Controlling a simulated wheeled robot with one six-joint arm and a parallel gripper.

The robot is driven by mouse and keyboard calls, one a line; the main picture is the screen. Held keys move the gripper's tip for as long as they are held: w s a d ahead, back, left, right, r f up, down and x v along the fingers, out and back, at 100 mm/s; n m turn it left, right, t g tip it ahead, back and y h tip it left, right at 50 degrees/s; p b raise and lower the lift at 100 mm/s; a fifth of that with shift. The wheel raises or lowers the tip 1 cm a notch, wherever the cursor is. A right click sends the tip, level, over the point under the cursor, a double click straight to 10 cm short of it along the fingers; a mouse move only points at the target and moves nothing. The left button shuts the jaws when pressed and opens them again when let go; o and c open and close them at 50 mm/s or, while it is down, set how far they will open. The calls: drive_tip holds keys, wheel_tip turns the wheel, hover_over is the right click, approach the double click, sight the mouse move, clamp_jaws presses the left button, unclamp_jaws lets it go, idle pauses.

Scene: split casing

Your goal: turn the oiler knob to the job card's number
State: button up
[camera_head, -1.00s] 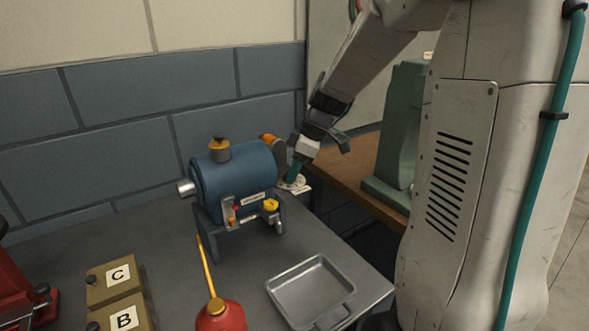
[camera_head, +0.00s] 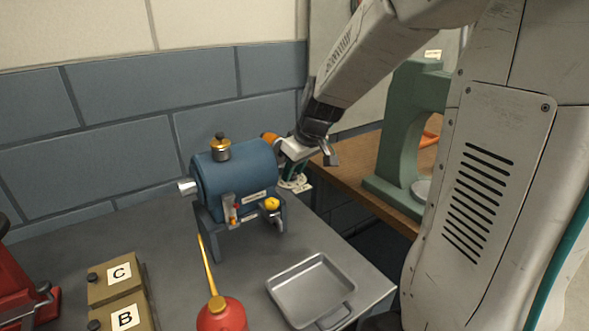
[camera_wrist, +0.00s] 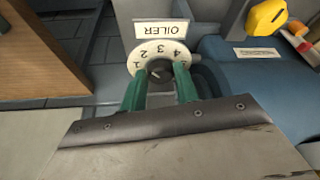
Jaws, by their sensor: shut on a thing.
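In the head view my gripper (camera_head: 291,168) is at the right end of the blue motor casing (camera_head: 235,180), partly covering the dial. No job card can be made out.
A metal tray (camera_head: 312,290), a red oil can (camera_head: 221,315) with a long yellow spout, and boxes marked C (camera_head: 113,285) and B (camera_head: 125,318) stand on the grey bench. A green machine (camera_head: 400,130) stands on the wooden table (camera_head: 355,180) at right.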

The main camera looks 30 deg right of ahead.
idle(0.5)
drive_tip(key=o, duration=0.7)
drive_tip(key=shift+r, duration=0.1)
drive_tip(key=v, duration=0.7)
drive_tip(key=shift+s+r, duration=0.2)
drive_tip(key=shift+r, duration=0.1)
drive_tip(key=shift+o, duration=1.2)
drive_tip(key=n, duration=0.1)
drive_tip(key=w+d+n+y, duration=0.1)
drive_tip(key=shift+n, duration=0.7)
drive_tip(key=x, duration=0.8)
drive_tip(key=shift+s+a, duration=0.1)
drive_tip(key=shift+s, duration=0.05)
